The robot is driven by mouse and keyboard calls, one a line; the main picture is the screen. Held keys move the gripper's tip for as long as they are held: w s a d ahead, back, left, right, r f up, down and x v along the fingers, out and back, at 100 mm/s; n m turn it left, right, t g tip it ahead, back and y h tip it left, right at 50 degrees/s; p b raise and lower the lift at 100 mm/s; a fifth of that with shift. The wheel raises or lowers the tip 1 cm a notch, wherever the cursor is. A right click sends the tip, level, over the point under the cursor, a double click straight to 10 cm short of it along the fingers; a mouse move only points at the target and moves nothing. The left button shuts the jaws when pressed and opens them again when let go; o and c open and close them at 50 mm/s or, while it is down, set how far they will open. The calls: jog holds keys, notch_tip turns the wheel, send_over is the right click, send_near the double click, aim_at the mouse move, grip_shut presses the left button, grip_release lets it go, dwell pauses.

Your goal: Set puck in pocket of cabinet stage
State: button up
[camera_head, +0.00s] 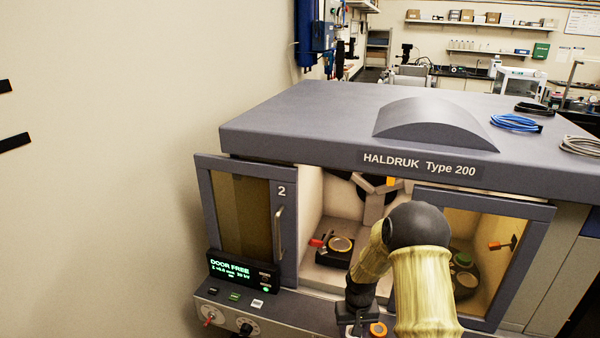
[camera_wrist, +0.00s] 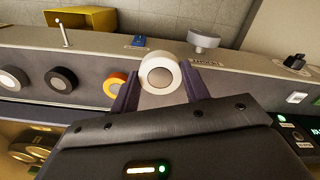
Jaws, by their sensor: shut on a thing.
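In the head view my dark gripper (camera_head: 354,318) is low, in front of the cabinet (camera_head: 300,130), and the held puck is hidden there. The cabinet stage (camera_head: 333,257) is a dark block inside the opening, left of and beyond my gripper. Its round, gold-edged pocket (camera_head: 341,244) faces up, with a red lever (camera_head: 317,243) beside it.
Door 2 (camera_head: 203,200) stands left of the opening; a glazed panel (camera_head: 540,250) is at right. The display (camera_head: 240,270) reads DOOR FREE. My arm covers part of the opening.

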jog(key=shift+s+d, duration=0.1)
jog(key=shift+s, duration=0.3)
jog(key=shift+w, duration=0.1)
jog(key=s+f, duration=0.4)
jog(key=f, duration=0.1)
jog(key=shift+s+f, duration=0.25)
jog(key=shift+s, duration=0.1)
